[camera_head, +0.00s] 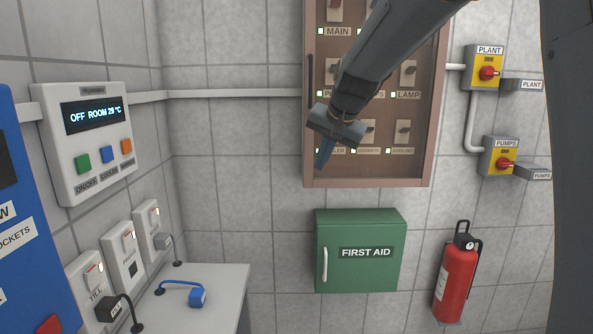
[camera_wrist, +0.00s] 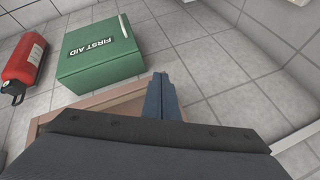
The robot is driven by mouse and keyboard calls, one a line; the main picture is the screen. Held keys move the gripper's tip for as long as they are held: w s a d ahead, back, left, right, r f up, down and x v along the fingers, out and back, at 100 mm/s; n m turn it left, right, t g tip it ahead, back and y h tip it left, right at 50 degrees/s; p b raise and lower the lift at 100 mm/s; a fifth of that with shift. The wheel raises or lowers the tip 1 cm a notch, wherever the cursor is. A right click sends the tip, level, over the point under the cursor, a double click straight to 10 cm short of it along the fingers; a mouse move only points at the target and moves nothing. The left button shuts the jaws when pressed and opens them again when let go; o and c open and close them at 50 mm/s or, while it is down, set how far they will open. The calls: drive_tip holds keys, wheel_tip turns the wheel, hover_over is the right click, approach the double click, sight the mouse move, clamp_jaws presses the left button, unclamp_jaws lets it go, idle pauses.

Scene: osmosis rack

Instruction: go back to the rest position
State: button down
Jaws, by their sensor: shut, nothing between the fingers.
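My gripper (camera_head: 325,152) hangs in front of the lower left part of a brown switch panel (camera_head: 366,183), with my arm reaching down from the upper right. Its blue fingers are together and hold nothing. In the wrist view my gripper (camera_wrist: 160,85) also shows shut, pointing towards the floor-side wall near the green first aid box (camera_wrist: 98,55). Part of the panel's switches and labels is hidden behind my arm.
A green first aid box (camera_head: 360,250) hangs below the panel, and a red fire extinguisher (camera_head: 458,275) is at right. Yellow plant (camera_head: 484,67) and pumps (camera_head: 500,156) switches are on the wall. A white controller (camera_head: 93,140) and sockets (camera_head: 125,258) are at left. A blue plug (camera_head: 197,297) lies on a grey surface (camera_head: 222,285).

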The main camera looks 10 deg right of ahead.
drive_tip(key=s+d+f+n+g+h, duration=0.1)
drive_tip(key=s+d+f+n+g, duration=0.1)
drive_tip(key=s+f, duration=1)
drive_tip(key=s+d+f+n+g, duration=0.3)
drive_tip(key=s+f, duration=0.9)
drive_tip(key=s, duration=0.7)
drive_tip(key=shift+s+f+h, duration=0.25)
drive_tip(key=shift+f+h, duration=0.1)
drive_tip(key=shift+h, duration=0.05)
